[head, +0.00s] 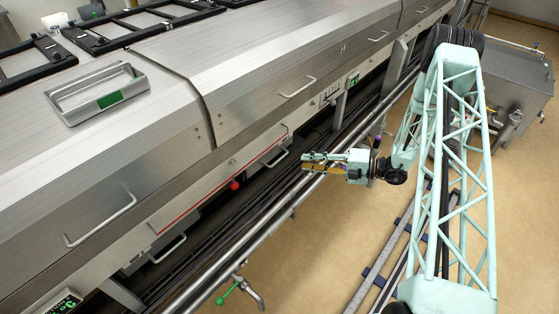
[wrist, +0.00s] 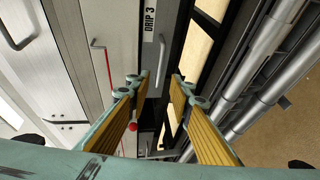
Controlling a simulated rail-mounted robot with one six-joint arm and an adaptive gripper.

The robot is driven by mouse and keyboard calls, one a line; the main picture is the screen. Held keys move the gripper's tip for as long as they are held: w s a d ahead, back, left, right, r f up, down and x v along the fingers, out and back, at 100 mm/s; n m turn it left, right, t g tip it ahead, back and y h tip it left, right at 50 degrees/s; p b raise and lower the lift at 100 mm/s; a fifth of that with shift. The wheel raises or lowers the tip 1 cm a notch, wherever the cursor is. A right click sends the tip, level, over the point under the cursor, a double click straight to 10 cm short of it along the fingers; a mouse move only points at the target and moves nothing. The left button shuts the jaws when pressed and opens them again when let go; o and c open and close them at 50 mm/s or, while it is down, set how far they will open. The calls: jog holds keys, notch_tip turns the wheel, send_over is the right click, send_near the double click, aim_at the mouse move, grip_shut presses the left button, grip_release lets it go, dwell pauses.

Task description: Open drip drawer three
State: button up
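In the wrist view a dark drawer front carries the label DRIP 3 (wrist: 150,22). Its silver bar handle (wrist: 178,32) lies beyond my fingertips, slightly right of the middle. My gripper (wrist: 160,84) is open, with two yellow-padded fingers apart and nothing between them. In the head view my gripper (head: 308,162) points left toward the hood's underside, above the long rails. A low drawer handle (head: 277,158) shows to its left, apart from it. Another low handle (head: 168,249) shows further front. Drawer labels are too small to read in the head view.
Long steel pipes (head: 262,224) run along the hood, with a green-handled valve (head: 228,290) at the front. A steel tank (head: 518,85) stands right. Open floor (head: 320,255) lies beside the pipes.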

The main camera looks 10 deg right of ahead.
aim_at(279, 160)
jog(key=shift+b+x, duration=0.65)
jog(key=shift+x, duration=5.8)
jog(key=shift+c, duration=0.5)
grip_shut()
